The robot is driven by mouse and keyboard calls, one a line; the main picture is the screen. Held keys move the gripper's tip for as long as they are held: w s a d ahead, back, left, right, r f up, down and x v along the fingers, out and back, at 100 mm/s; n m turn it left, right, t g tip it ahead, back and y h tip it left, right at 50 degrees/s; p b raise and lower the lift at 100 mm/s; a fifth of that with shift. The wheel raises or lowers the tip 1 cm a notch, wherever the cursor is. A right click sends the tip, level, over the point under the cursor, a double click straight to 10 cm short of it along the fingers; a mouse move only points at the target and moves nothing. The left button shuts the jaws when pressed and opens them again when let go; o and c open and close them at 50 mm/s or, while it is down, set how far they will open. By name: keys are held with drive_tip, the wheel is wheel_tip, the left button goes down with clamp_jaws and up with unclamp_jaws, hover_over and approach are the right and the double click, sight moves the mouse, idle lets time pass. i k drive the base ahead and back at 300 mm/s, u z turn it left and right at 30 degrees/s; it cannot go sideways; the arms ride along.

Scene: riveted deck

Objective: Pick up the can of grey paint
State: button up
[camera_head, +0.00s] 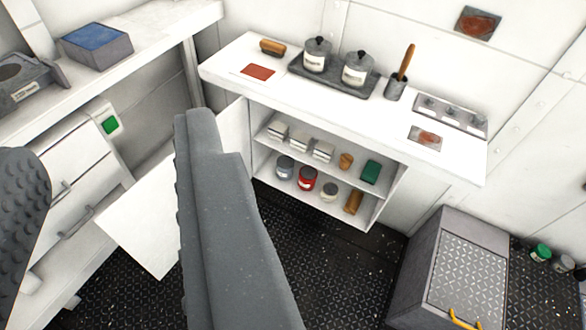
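A small can with a grey-blue body (284,167) stands on the lower shelf of the open white cabinet, at the left; it looks like the grey paint, but its label is too small to read. A red can (307,180) and a pale can (329,192) stand to its right. My gripper (112,150) is in the near left foreground, its two dark grey fingers wide apart with nothing between them. It is well short of the cabinet, and its right finger covers part of the cabinet's left side.
An open white cabinet door (146,225) juts out at the left. Pots (317,56) stand on the countertop. A grey metal chest (465,270) and more cans (541,252) are at the right. Dark floor (335,270) before the cabinet is clear.

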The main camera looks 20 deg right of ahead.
sight(284, 164)
drive_tip(key=i, duration=0.85)
drive_tip(key=u, duration=0.1)
